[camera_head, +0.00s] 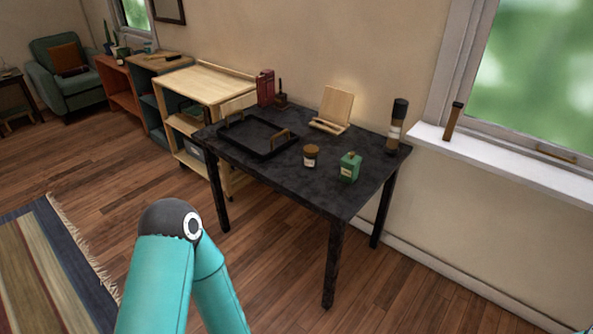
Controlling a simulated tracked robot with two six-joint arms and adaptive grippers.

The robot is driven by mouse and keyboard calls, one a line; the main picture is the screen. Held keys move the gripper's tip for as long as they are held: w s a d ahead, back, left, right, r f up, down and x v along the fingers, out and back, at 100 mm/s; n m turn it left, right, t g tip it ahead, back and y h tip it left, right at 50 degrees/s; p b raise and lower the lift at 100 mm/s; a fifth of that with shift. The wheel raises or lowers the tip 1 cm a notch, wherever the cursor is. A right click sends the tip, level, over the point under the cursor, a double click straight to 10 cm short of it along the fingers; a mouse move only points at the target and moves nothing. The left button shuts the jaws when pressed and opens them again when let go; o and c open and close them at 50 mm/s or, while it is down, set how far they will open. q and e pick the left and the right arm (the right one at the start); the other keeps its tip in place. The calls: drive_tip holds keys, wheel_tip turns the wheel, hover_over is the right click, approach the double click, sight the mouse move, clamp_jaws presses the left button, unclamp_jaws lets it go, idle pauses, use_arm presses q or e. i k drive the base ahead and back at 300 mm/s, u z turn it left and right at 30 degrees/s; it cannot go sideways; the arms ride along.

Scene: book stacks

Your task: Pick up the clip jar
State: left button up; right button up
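A small jar with a brown lid and a pale label (311,156), which looks like the clip jar, stands upright on the black table (285,187). It is near the front edge, between the black tray and a green bottle. Its contents cannot be made out. A bent teal part of my arm shows at the bottom left, well short of the table. Neither of my grippers is in view.
The green bottle (349,168) stands close to the jar's right. A black tray with wooden handles (262,153), a wooden stand (332,110) and a dark cylinder (396,126) share the table. A wooden shelf unit (203,83) adjoins it. Floor in front is clear.

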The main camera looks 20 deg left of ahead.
sight(310, 162)
drive_tip(key=u, duration=1)
drive_tip(key=i, duration=1.35)
drive_tip(key=u, duration=0.05)
